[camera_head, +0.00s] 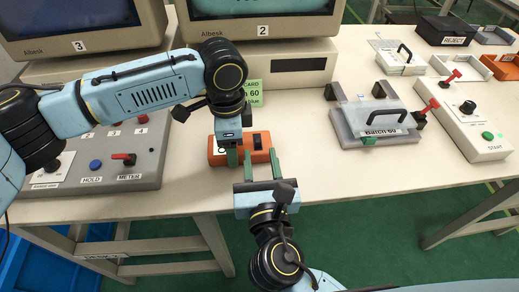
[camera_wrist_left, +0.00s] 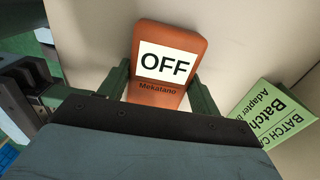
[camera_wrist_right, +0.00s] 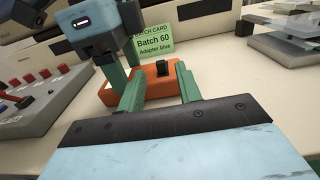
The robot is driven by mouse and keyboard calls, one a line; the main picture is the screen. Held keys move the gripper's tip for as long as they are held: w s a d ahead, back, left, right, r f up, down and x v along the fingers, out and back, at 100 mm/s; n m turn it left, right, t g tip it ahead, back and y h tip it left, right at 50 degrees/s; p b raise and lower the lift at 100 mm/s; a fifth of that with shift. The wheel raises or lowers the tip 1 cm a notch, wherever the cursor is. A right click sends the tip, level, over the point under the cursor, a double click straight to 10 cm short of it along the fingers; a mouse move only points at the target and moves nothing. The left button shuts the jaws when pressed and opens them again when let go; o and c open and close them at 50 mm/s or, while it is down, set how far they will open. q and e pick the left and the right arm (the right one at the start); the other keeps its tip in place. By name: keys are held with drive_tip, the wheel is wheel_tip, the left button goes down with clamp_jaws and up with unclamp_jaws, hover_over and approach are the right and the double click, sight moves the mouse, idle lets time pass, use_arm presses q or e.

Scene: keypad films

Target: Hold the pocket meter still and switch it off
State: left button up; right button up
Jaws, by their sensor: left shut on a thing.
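The pocket meter (camera_head: 261,155) is an orange box lying on the table below the left arm. A black switch (camera_wrist_right: 163,68) stands on its top, towards its right end. In the left wrist view the meter (camera_wrist_left: 155,97) shows a white panel reading OFF. My left gripper (camera_head: 233,156) comes down from above and is shut on the meter, one green finger on each side. My right gripper (camera_head: 262,164) is open and empty just in front of the meter, its green fingers pointing at it. Whether they touch it I cannot tell.
A grey panel (camera_head: 140,143) with knobs and levers is on the left. A green batch card (camera_head: 253,95) stands behind the meter. A grey fixture (camera_head: 365,125) and a START panel (camera_head: 480,140) are to the right. Monitors stand behind. The table front edge is close.

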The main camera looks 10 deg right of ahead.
drive_tip(key=s, duration=0.5)
drive_tip(key=shift+w, duration=0.1)
use_arm(q)
drive_tip(key=o, duration=0.9)
drive_tip(key=shift+r, duration=4.5)
wheel_tip(320, 180, up, 5)
drive_tip(key=p, duration=0.7)
use_arm(e)
wheel_tip(320, 180, up, 7)
